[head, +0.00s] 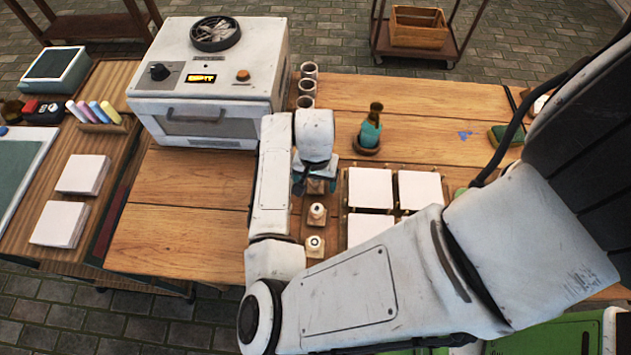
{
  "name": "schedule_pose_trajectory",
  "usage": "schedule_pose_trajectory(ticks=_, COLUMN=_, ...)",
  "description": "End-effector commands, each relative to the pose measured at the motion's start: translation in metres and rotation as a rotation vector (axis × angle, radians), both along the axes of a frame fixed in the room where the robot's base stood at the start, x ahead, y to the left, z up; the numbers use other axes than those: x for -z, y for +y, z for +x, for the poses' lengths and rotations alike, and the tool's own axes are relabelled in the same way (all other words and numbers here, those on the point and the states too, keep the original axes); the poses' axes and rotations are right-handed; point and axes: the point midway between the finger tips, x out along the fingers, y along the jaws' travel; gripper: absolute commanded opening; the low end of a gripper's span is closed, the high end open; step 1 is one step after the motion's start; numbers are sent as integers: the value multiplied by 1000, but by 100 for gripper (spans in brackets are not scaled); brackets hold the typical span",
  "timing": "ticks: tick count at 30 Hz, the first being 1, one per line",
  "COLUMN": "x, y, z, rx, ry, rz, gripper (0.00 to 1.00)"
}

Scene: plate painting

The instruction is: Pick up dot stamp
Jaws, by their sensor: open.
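The front stamp (315,244) and the middle stamp (317,212) are in plain view and upright. A rear stamp (316,187) is partly hidden under my gripper (315,183). My gripper points down with its teal-tipped fingers apart, one on each side of the rear stamp. I cannot tell whether the fingers touch it. The marks on the stamps are too small to tell which is the dot stamp.
White square tiles (370,188) lie in a rack right of the stamps. A teal bottle (371,130) stands behind them. A white kiln-like box (210,85) and several cups (306,87) stand at the back left. The table left of my arm is bare.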

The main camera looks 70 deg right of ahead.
Motion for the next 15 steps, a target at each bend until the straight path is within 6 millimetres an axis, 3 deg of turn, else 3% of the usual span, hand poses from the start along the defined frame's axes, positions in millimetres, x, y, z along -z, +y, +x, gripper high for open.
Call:
schedule_pose_trajectory(ticks=5, x=0, y=0, z=0, rx=0, ry=0, rz=-1, gripper=83)
schedule_pose_trajectory(ticks=15, x=0, y=0, z=0, rx=0, ry=0, rz=-1, gripper=51)
